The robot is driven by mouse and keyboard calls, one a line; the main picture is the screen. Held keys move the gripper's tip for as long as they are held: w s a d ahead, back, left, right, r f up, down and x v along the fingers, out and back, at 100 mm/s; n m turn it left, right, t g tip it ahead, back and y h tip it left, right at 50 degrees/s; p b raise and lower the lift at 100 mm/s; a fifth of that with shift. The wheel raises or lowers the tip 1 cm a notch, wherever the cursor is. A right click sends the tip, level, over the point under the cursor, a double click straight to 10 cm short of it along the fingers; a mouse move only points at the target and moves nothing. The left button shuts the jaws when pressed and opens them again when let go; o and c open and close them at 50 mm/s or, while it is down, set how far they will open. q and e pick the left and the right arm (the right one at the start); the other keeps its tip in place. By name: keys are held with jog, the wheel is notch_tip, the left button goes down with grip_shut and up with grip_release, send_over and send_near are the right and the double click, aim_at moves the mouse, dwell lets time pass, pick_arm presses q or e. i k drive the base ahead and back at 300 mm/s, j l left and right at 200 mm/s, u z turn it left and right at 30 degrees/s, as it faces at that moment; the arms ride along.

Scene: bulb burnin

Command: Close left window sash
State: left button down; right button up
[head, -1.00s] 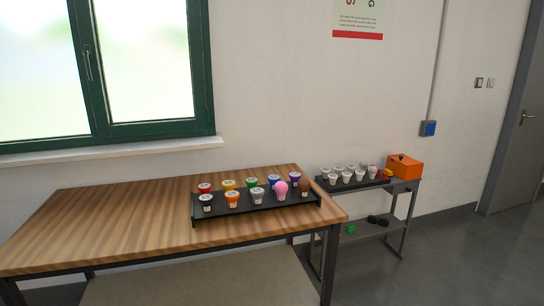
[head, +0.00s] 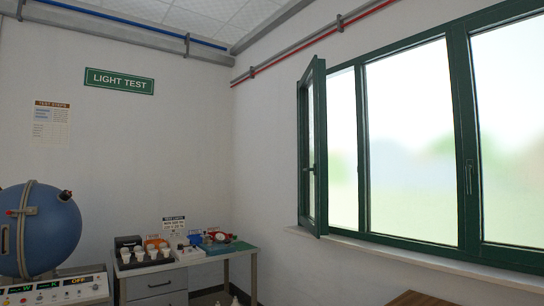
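The left window sash (head: 322,150) is a narrow green-framed glass panel at the left end of the window. It stands open, swung into the room, with a dark handle (head: 310,170) on its left edge. The green window frame (head: 462,130) holds further panes to the right, which look shut, with another handle (head: 468,178) on the divider between them. Neither of my grippers shows in the head view.
A white sill (head: 400,260) runs below the window. A wooden table corner (head: 420,299) shows at the bottom right. A desk (head: 155,284) with bulbs and small items stands in the far corner. A large blue sphere (head: 50,232) is at left above a control panel (head: 60,291).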

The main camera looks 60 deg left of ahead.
aim_at(314, 77)
jog(key=j+u, duration=0.1)
jog(key=u, duration=1.5)
jog(key=i+j+z, duration=0.25)
jog(key=i+j, duration=0.4)
jog(key=i, duration=0.3)
jog(key=i+j+z, duration=0.25)
jog(key=i+j, duration=0.6)
jog(key=i, duration=0.05)
